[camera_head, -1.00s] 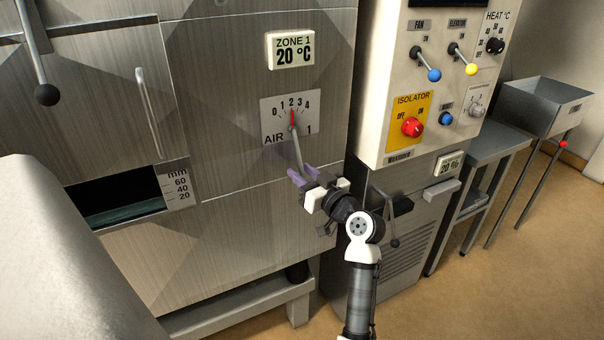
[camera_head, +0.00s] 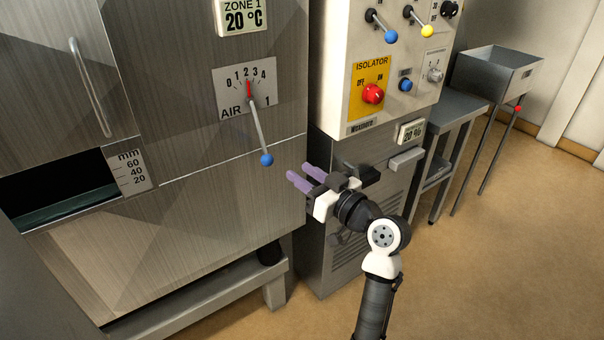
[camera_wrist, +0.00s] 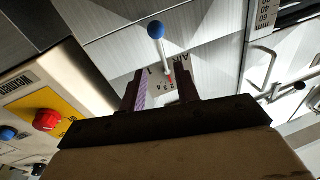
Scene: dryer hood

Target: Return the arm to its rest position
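My gripper (camera_head: 305,178) is open and empty, with its two purple fingers apart, in front of the gap between the dryer and the control cabinet. The air lever (camera_head: 260,133), a thin rod with a blue knob, hangs from the air dial (camera_head: 245,91) to the left of my fingers, and they do not touch it. The dial's red pointer stands near 2. In the wrist view the blue knob (camera_wrist: 156,30) shows beyond the fingertips, and my gripper (camera_wrist: 163,85) has its fingers spread with the dial seen between them.
The control panel (camera_head: 345,110) with its red isolator knob (camera_head: 373,94) stands above and to the right of my gripper. A grey side table (camera_head: 455,112) and a steel bin (camera_head: 500,75) stand further right. The tan floor (camera_head: 470,270) at the right is clear.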

